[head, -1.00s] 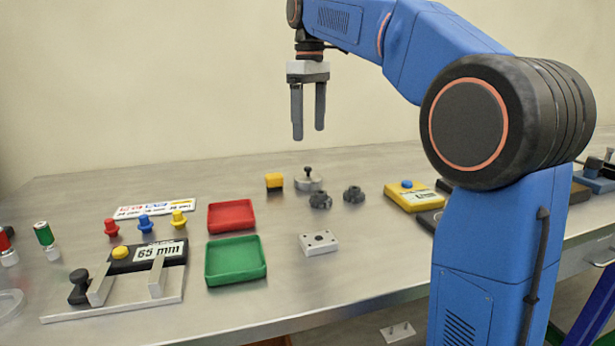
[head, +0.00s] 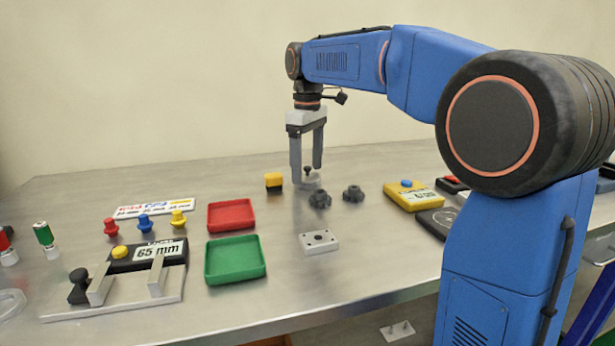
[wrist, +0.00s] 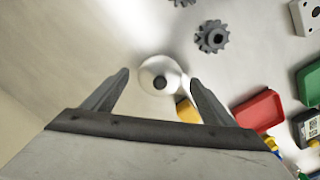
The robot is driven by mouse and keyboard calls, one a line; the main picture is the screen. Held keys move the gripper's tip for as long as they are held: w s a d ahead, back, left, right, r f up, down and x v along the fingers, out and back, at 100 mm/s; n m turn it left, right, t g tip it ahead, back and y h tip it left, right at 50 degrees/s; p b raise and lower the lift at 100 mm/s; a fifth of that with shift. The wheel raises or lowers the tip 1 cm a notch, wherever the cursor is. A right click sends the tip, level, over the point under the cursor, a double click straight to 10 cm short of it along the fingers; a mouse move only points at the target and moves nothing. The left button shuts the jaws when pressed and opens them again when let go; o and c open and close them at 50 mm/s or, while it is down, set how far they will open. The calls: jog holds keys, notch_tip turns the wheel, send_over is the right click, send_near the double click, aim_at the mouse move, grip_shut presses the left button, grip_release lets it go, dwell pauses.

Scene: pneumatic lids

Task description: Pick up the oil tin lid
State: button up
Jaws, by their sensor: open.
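The oil tin lid, a round silver disc with a black knob (head: 308,173), sits on the metal table toward the back. In the wrist view the lid (wrist: 150,84) lies ahead of and between the two fingers, its dark knob near its middle. My gripper (head: 307,176) is open and points down over the lid, with its fingers on either side of the knob in the head view. Fingers partly hide the lid there. In the wrist view my gripper (wrist: 160,78) holds nothing. I cannot tell whether a finger touches the lid.
Dark gears (head: 320,198) lie just in front and to the right. Red (head: 231,215) and green (head: 235,260) trays are nearer the front left. The table behind the lid looks clear.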

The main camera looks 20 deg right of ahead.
jog(key=shift+c, duration=0.5)
jog(key=c, duration=1)
